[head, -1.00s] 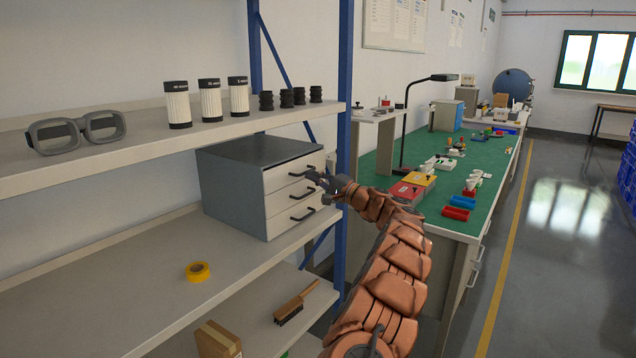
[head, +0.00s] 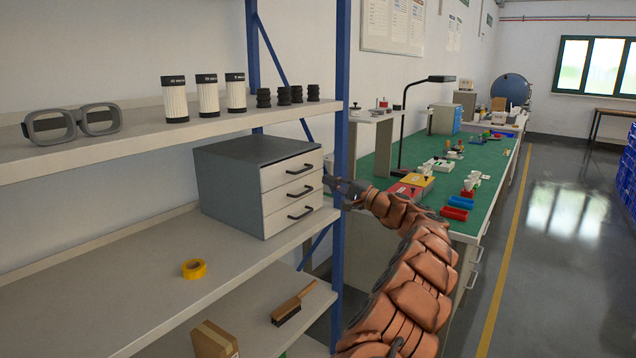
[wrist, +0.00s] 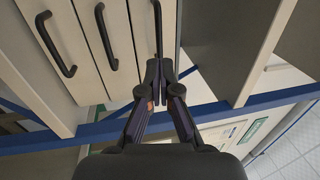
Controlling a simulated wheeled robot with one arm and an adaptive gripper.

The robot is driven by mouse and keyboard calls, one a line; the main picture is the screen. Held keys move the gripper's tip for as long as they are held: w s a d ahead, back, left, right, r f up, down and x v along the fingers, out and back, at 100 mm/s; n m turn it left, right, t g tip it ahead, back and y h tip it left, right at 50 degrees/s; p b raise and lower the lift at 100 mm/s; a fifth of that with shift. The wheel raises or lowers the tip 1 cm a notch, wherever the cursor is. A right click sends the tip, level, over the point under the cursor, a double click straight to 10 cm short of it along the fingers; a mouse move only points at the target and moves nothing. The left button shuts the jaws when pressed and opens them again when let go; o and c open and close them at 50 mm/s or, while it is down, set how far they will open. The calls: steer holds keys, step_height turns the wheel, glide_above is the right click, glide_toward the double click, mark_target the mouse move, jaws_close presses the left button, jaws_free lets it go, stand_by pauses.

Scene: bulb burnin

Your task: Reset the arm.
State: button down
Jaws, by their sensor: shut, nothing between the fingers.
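My gripper (head: 332,183) is shut and empty, at the end of my arm in front of the shelf's right post. It is just right of the small grey drawer cabinet (head: 222,190), whose three white drawers (head: 291,188) with black handles all look closed. In the wrist view my shut fingertips (wrist: 161,82) point toward the drawer fronts (wrist: 92,45), close to the end of one black handle (wrist: 158,28). The wrist view does not clearly show whether they touch that handle.
The blue shelf post (head: 342,110) stands right behind my gripper. Safety goggles (head: 72,122), white cylinders (head: 207,97) and black bellows sit on the upper shelf. Yellow tape (head: 194,269) and a brush (head: 293,303) lie lower. A green workbench (head: 490,160) is at right, with open floor beyond.

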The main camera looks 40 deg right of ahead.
steer(key=b+v, duration=0.1)
steer(key=v, duration=0.6)
steer(key=shift+s+a, duration=0.15)
steer(key=shift+a, duration=0.05)
steer(key=shift+f, duration=0.15)
